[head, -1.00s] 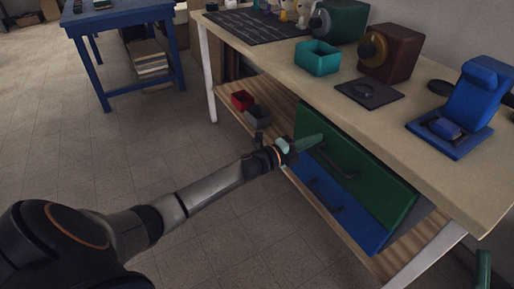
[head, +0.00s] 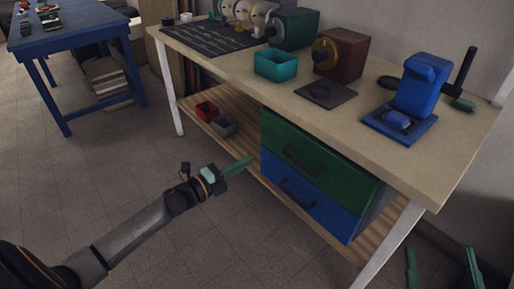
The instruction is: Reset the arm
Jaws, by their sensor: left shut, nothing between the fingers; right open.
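My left gripper (head: 235,168) is shut and empty. It is in front of the drawer unit in the head view, to the left of the green drawer (head: 330,155) and apart from its dark handle. My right gripper (head: 441,266) shows at the lower right edge, its two green fingers spread apart with nothing between them; the rest of my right arm is out of view. The green drawer sits above a blue drawer (head: 310,197), and both fronts look about flush.
The workbench (head: 385,150) carries a teal bin (head: 276,66), a brown box (head: 341,52) and a blue stand (head: 418,90). Its lower shelf (head: 188,108) holds a red tray (head: 207,110) and a grey tray (head: 224,125). A blue table (head: 75,36) stands at the back left. Floor to the left is clear.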

